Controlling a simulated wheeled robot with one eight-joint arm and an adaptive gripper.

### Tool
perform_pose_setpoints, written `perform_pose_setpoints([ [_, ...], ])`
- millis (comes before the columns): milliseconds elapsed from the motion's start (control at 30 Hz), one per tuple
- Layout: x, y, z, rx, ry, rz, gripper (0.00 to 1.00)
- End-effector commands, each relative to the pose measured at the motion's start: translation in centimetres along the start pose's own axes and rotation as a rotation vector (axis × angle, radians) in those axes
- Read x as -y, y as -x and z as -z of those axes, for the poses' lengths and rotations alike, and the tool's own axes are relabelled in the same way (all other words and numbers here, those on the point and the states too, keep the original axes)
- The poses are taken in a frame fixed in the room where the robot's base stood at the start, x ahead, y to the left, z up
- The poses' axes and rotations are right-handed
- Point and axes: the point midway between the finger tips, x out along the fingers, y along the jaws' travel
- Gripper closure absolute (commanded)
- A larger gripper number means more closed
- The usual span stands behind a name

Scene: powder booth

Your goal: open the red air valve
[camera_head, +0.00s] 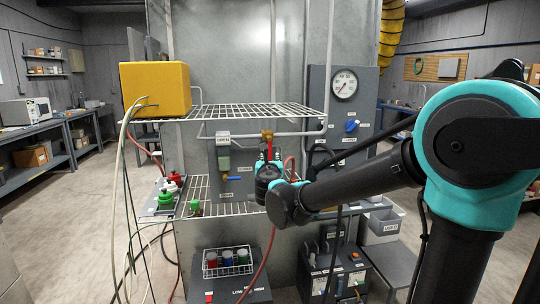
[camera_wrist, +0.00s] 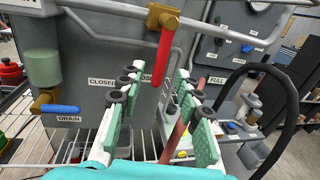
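The red air valve handle (camera_head: 269,153) hangs down from a brass valve body (camera_head: 267,135) on the grey pipe under the upper wire shelf. In the wrist view the red handle (camera_wrist: 164,55) points down and slightly left from the brass body (camera_wrist: 165,17). My gripper (camera_wrist: 160,95) is open, with green-padded fingers on either side of the space below and around the handle's lower end. No contact with the handle shows. In the head view my gripper (camera_head: 268,160) is at the handle, partly hidden by my wrist.
A blue drain lever (camera_wrist: 60,108) is at the left, with a CLOSED label (camera_wrist: 103,83) on the panel. A black hose (camera_wrist: 285,95) curves at the right. A yellow box (camera_head: 155,88) stands on the upper wire shelf (camera_head: 235,115). A gauge (camera_head: 344,84) is at the right.

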Motion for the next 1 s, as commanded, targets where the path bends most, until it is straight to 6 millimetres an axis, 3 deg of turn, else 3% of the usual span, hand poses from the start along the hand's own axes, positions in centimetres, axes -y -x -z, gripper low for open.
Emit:
perform_pose_setpoints([
  [100,0.1,-2.3,0.0,0.0,0.0,0.003,0.66],
  [300,0.1,-4.6,0.0,0.0,-0.001,0.002,0.66],
  [700,0.0,-5.4,0.0,0.0,-0.001,0.0,0.66],
  [1000,0.0,-5.4,0.0,0.0,-0.001,0.001,1.0],
])
